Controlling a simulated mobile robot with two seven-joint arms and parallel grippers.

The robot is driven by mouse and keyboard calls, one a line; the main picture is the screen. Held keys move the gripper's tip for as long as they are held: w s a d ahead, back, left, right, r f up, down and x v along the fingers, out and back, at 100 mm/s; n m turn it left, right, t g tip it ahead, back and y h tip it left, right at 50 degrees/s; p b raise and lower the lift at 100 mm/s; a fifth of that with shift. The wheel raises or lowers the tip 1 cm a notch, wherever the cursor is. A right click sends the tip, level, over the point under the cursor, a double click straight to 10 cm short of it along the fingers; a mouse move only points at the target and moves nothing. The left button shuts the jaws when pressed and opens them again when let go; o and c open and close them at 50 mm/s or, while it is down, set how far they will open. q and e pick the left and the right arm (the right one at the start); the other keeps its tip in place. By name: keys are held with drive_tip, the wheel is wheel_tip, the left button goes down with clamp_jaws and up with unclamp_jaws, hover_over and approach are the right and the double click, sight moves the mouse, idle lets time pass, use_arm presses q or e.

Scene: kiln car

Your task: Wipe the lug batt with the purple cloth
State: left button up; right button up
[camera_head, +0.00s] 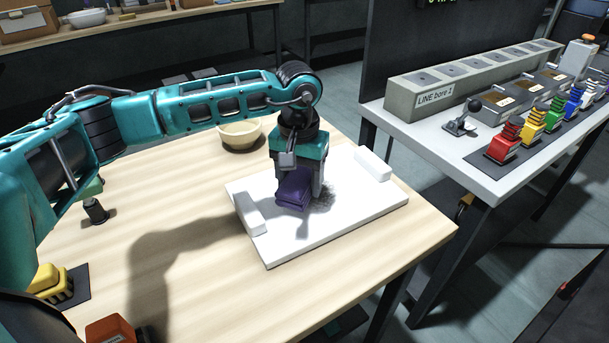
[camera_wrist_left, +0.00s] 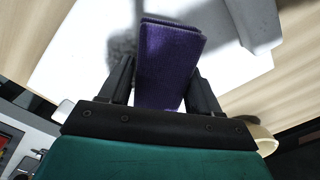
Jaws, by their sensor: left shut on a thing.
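The lug batt (camera_head: 330,228) is a white slab with a raised white lug at each of two opposite ends, lying on the wooden table. A dark grey smudge (camera_head: 323,198) marks its surface beside the cloth. The folded purple cloth (camera_head: 293,190) is in my left gripper (camera_head: 297,182), which is shut on it and points down over the middle of the batt. The cloth looks to be at or just above the batt; contact is hard to tell. In the left wrist view the purple cloth (camera_wrist_left: 168,62) sits between the fingers, with the smudge to its left. My right gripper is not in view.
A cream bowl (camera_head: 240,135) stands behind the batt. Yellow (camera_head: 45,280) and orange (camera_head: 110,329) items sit at the table's front left.

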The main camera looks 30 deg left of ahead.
sight(282, 184)
use_arm(q)
drive_tip(key=shift+s+a, duration=0.55)
drive_tip(key=shift+s, duration=0.25)
drive_tip(key=shift+s+a, duration=0.5)
drive_tip(key=shift+s, duration=0.3)
drive_tip(key=shift+s, duration=0.1)
drive_tip(key=shift+s+a, duration=0.7)
drive_tip(key=shift+s, duration=0.35)
drive_tip(key=shift+s+a, duration=0.7)
drive_tip(key=shift+s, duration=0.3)
drive_tip(key=shift+w+d, duration=0.1)
drive_tip(key=shift+w, duration=0.05)
drive_tip(key=shift+w+d, duration=0.15)
drive_tip(key=shift+w, duration=0.1)
drive_tip(key=shift+w+d+b, duration=0.3)
drive_tip(key=shift+w+d, duration=0.3)
drive_tip(key=shift+w, duration=0.3)
drive_tip(key=shift+w+d+b, duration=0.25)
drive_tip(key=shift+w+d, duration=0.3)
drive_tip(key=shift+w, duration=0.35)
drive_tip(key=shift+w+d+b, duration=0.35)
drive_tip(key=shift+w+d, duration=0.3)
drive_tip(key=shift+w, duration=0.35)
drive_tip(key=shift+w+d+b, duration=0.35)
drive_tip(key=shift+w+d, duration=0.3)
drive_tip(key=shift+w, duration=0.35)
